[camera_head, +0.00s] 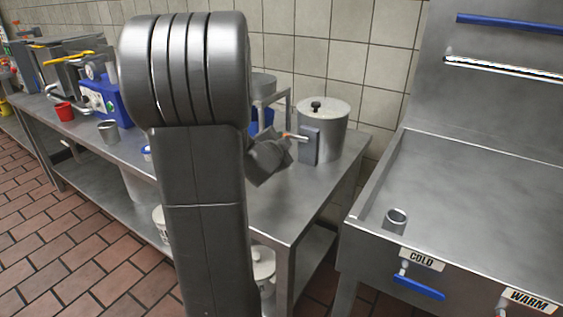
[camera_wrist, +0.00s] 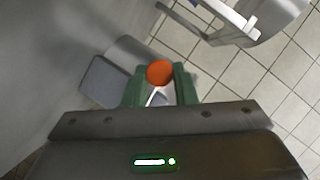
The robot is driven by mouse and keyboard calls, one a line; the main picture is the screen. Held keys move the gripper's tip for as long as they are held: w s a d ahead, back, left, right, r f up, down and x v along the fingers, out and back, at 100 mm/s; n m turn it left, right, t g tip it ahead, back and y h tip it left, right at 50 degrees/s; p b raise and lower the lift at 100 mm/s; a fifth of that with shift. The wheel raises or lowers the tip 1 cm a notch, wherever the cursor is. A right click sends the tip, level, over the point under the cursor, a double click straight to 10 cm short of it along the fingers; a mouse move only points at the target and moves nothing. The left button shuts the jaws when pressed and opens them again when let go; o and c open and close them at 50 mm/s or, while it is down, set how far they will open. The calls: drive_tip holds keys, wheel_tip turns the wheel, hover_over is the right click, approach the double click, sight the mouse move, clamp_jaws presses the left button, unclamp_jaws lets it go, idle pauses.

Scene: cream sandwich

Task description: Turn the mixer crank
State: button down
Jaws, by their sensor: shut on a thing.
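The mixer is a steel pot (camera_head: 328,130) with a lid and a black knob, standing on the steel table near its right end. A grey box is on its left side, and a crank handle (camera_head: 297,137) with an orange grip sticks out from it. My gripper (camera_head: 285,143) is at this handle. In the wrist view, the round orange end of the grip (camera_wrist: 160,72) sits between the green fingers of my gripper (camera_wrist: 160,86), which are shut on it. My arm hides part of the table.
A steel sink (camera_head: 470,200) with cold and warm taps stands to the right, with a small metal cup (camera_head: 396,220) on it. A blue device (camera_head: 103,98), a red cup (camera_head: 64,111) and a metal cup (camera_head: 108,131) stand on the table at left. A tiled wall is behind.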

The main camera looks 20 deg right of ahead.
drive_tip(key=m+b, duration=0.1)
drive_tip(key=b, duration=0.1)
drive_tip(key=m+t+b, duration=0.1)
drive_tip(key=b, duration=0.1)
drive_tip(key=shift+s+r, duration=0.1)
drive_tip(key=shift+r, duration=0.25)
drive_tip(key=shift+d+r+m+t+b, duration=0.1)
drive_tip(key=shift+r+m+t+b, duration=0.3)
drive_tip(key=shift+b, duration=0.8)
drive_tip(key=shift+r, duration=0.15)
drive_tip(key=c, duration=1.2)
unclamp_jaws()
drive_tip(key=shift+o, duration=0.2)
drive_tip(key=shift+s, duration=0.1)
drive_tip(key=p+v, duration=0.4)
drive_tip(key=v, duration=0.9)
drive_tip(key=shift+s, duration=0.35)
